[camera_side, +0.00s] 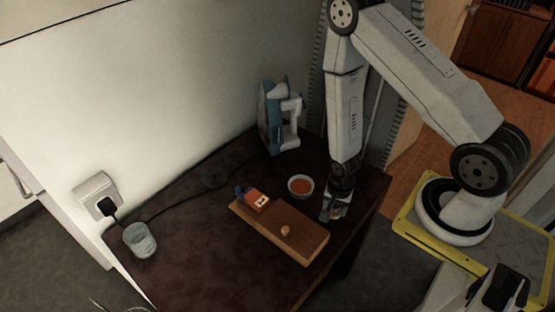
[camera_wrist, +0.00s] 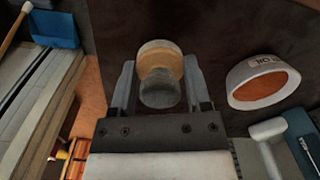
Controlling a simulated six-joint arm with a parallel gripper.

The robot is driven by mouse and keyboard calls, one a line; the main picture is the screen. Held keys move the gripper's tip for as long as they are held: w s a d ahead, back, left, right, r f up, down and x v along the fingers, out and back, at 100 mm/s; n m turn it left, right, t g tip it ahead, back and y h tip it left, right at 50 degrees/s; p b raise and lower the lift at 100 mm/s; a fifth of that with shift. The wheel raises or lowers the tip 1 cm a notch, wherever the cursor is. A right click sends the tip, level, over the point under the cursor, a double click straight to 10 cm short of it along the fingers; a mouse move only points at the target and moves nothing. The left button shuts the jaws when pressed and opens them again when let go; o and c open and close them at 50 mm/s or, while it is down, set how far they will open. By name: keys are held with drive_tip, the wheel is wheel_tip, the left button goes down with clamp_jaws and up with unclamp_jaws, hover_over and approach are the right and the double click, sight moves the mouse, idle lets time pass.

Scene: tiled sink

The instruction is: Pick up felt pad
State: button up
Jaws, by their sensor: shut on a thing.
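The felt pad appears to be the round piece with a tan band and grey ends (camera_wrist: 160,72), between my fingers in the wrist view. My gripper (camera_wrist: 155,88) is shut on it, with one finger on each side. In the side view my gripper (camera_side: 333,214) points down at the right part of the dark table, right of the white bowl. Only a small tan bit of the held piece shows there, and I cannot tell whether it touches the table.
A white bowl with orange contents (camera_side: 300,186) stands close to my gripper, also in the wrist view (camera_wrist: 264,82). A glass (camera_side: 139,240) is far left.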

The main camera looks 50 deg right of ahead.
drive_tip(key=shift+r, duration=4.05)
drive_tip(key=o, duration=0.6)
drive_tip(key=c, duration=0.5)
drive_tip(key=shift+o, duration=0.2)
